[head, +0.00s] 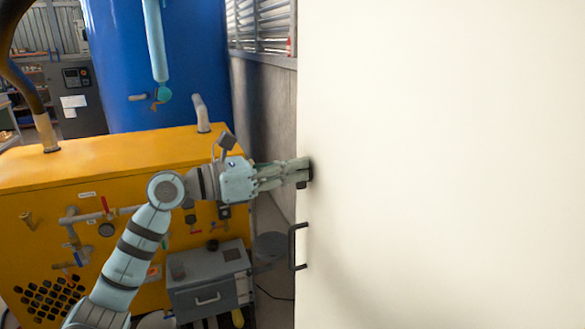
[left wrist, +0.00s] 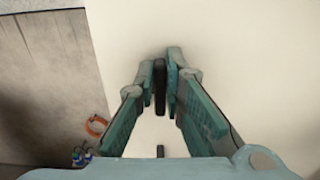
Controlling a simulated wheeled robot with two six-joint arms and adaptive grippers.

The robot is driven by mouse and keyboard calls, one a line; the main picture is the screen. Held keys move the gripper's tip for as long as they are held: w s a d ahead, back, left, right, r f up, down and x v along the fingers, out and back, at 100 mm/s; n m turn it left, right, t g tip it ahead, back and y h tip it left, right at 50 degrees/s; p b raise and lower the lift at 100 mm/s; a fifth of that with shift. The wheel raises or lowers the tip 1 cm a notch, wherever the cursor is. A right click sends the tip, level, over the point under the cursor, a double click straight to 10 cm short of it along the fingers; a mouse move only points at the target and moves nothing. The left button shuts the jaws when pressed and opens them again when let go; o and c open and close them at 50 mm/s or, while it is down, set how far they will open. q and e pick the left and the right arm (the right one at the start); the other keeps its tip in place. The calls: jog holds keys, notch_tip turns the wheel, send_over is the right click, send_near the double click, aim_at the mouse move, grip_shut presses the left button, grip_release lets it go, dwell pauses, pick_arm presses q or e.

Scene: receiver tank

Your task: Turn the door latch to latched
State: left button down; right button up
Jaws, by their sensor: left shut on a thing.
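The door (head: 440,160) is a large pale panel filling the right side of the head view. The door latch (head: 309,171) is a small dark part at the door's left edge. My left gripper (head: 300,172) reaches it from the left and is shut on it. In the left wrist view the latch (left wrist: 160,88) shows as a dark upright bar between the two fingertips (left wrist: 166,80). The fingers cover part of the latch in the head view. A dark door handle (head: 293,246) sits below the latch. My right gripper is not in view.
A yellow machine cabinet (head: 90,165) with pipes and valves stands behind my left arm. A blue tank (head: 195,65) rises behind it. A grey toolbox (head: 208,282) stands below my left gripper. An orange ring (left wrist: 96,126) shows in the left wrist view.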

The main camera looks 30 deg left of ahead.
pick_arm(q)
jog(key=m+b, duration=0.2)
jog(key=m, duration=0.1)
jog(key=m+b, duration=0.1)
jog(key=shift+s+d+f+m, duration=0.2)
jog(key=shift+s+d+m, duration=0.05)
jog(key=shift+d+m, duration=0.05)
jog(key=m+b, duration=0.2)
jog(key=m, duration=0.1)
jog(key=m+b, duration=0.1)
jog(key=m, duration=0.1)
jog(key=shift+s+d+f, duration=0.2)
jog(key=shift+d+f, duration=0.05)
jog(key=shift+f, duration=0.05)
jog(key=m, duration=0.1)
jog(key=m+b, duration=0.1)
jog(key=m, duration=0.1)
jog(key=m+b, duration=0.1)
jog(key=shift+s+d+f+m, duration=0.15)
jog(key=shift+f+m, duration=0.1)
jog(key=shift+m, duration=0.15)
jog(key=shift+f+m+b, duration=0.2)
jog(key=shift+m+b, duration=0.45)
jog(key=shift+m, duration=1.05)
jog(key=c, duration=1.7)
grip_release()
